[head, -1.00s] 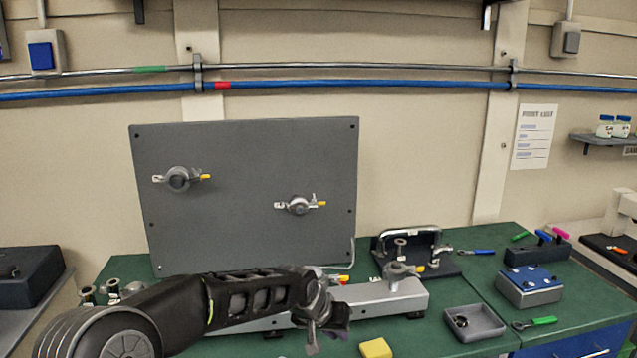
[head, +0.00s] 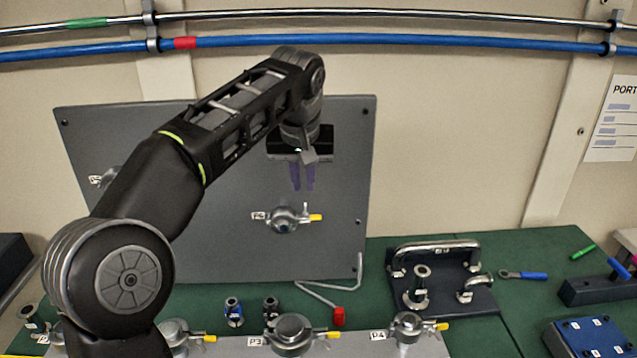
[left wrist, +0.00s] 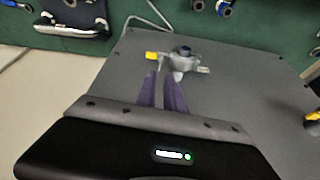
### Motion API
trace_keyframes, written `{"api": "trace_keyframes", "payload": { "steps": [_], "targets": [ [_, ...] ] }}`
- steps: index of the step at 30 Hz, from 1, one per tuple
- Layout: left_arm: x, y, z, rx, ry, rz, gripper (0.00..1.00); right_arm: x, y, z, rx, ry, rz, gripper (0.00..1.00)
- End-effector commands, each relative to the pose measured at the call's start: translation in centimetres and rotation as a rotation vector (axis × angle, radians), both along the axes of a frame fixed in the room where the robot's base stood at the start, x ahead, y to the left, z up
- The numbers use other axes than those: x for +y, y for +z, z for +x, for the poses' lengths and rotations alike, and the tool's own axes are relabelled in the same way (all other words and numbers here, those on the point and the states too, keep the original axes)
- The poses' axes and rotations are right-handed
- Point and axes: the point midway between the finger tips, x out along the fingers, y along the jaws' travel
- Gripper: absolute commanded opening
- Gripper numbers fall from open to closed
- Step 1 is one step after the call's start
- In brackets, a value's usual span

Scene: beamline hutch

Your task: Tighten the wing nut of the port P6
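Port P6 (head: 285,220) is a round silver clamped fitting on the upright grey panel (head: 210,245), with its label at left. A yellow-tipped part (head: 316,217) sticks out at its right, with a small upright metal piece beside it; I cannot make out the wing nut clearly. The port also shows in the left wrist view (left wrist: 182,60). My left gripper (head: 303,188) is just above the port, purple fingers pointing down at it. In the left wrist view its fingers (left wrist: 163,108) are a little apart with nothing between them. My right gripper is not in view.
Another panel port (head: 105,180) is partly behind my left arm. Below, ports P3 (head: 290,335) and P4 (head: 408,328) sit on a grey block. A red-ended bent rod (head: 338,316) lies by the panel's foot. A dark stand with a metal handle (head: 437,254) is to the right.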

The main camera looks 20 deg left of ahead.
Motion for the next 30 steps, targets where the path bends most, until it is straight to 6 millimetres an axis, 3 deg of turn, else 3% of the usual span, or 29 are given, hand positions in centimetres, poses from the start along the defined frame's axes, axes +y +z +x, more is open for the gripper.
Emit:
{"api": "trace_keyframes", "payload": {
  "steps": [11,19,30],
  "targets": [
    [0.1,-0.2,0.0,0.001,0.002,0.001,0.13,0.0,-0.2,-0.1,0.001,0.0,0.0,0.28],
    [0.5,-3.2,0.9,0.003,0.003,0.001,0.13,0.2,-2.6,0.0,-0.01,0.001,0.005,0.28],
    [1.1,-6.9,2.6,0.003,0.001,0.001,0.13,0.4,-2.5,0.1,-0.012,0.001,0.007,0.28]
  ]
}}
